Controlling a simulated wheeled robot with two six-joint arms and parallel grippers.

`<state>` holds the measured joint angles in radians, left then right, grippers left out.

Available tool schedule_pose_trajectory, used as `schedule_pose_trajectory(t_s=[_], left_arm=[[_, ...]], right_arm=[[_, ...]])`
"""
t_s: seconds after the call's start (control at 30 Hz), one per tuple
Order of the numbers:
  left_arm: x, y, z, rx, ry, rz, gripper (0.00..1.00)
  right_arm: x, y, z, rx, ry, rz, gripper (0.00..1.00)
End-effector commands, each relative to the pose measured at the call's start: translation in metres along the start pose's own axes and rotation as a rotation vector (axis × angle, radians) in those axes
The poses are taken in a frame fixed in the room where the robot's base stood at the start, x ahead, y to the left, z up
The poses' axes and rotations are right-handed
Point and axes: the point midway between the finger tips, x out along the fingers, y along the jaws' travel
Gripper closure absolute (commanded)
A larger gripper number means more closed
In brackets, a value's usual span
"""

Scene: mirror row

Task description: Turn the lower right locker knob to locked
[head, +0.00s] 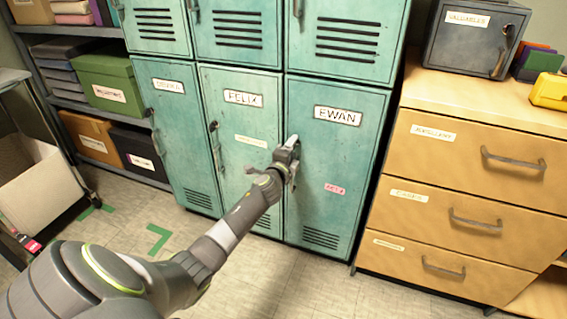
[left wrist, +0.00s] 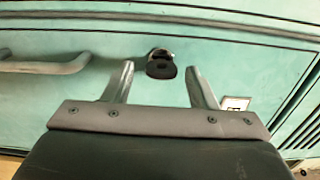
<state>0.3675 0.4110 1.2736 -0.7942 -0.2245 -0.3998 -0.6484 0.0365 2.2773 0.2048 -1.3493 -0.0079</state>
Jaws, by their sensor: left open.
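The lower right locker (head: 333,170) is teal, labelled EWAN, and its door looks shut. Its knob (left wrist: 160,65) is small and dark with a metal collar. In the left wrist view the knob lies just beyond and between the fingertips, apart from both. My left gripper (head: 290,162) is at the left side of this door in the head view and hides the knob there. The gripper also shows in the left wrist view (left wrist: 160,72), open and empty. My right gripper is out of view.
The FELIX locker (head: 243,165) adjoins on the left. A wooden drawer cabinet (head: 470,180) stands on the right with a grey box (head: 470,45) on top. A shelf with a green box (head: 108,85) is at left. The floor (head: 250,285) in front is clear.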

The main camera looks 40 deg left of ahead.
Motion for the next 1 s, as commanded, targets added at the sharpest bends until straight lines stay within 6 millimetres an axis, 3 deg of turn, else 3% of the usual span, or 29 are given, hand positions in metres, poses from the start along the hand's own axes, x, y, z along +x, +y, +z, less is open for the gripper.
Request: schedule_pose_trajectory(t_s=[0.17, 0.7, 1.0], left_arm=[[-0.024, -0.002, 0.0, 0.0, 0.001, 0.001, 0.48], [-0.133, 0.0, 0.0, -0.001, 0.0, 0.002, 0.48], [-0.166, 0.0, 0.0, 0.0, 0.0, 0.001, 0.48]], right_arm=[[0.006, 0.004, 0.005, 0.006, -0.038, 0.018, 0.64], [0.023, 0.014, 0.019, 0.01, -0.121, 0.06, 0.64], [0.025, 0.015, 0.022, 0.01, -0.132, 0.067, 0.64]])
